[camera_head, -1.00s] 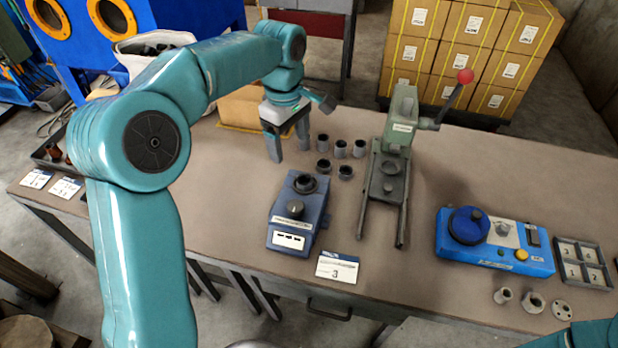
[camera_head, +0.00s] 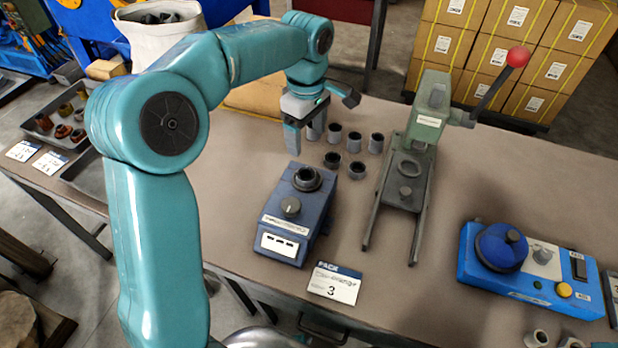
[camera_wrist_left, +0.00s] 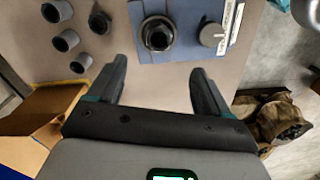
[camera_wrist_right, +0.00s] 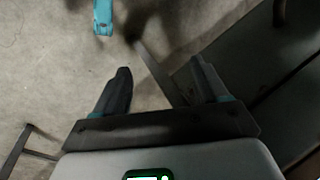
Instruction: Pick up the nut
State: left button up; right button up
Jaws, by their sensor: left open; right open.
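A blue fixture box (camera_head: 291,238) stands on the table with a dark round socket (camera_head: 307,179) and a grey knob (camera_head: 290,207). In the left wrist view, a dark six-sided piece that looks like the nut (camera_wrist_left: 158,38) sits in that socket. My left gripper (camera_head: 304,138) is open and empty, behind the fixture box in the head view. In the left wrist view the socket lies ahead of the gap between its fingers (camera_wrist_left: 158,68). My right gripper (camera_wrist_right: 162,78) is open and empty above the floor, out of the head view.
Several grey cylinders (camera_head: 376,143) stand right of the left gripper, near the green press (camera_head: 430,115) with its red-knobbed lever. A card (camera_head: 334,284) lies before the fixture box. A blue device (camera_head: 530,268) is at right, a cardboard box (camera_head: 255,98) behind the gripper.

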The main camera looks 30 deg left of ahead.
pick_arm(q)
send_over(309, 171)
jog(key=s, duration=0.2)
notch_tip(309, 171, down, 6)
jog(key=shift+d+f, duration=0.3)
jog(key=shift+f, duration=0.3)
jog(key=f, duration=0.5)
jog(key=shift+w+d+f, duration=0.15)
jog(key=shift+w+d, duration=0.05)
jog(key=c, duration=1.2)
jog(key=shift+c, duration=0.5)
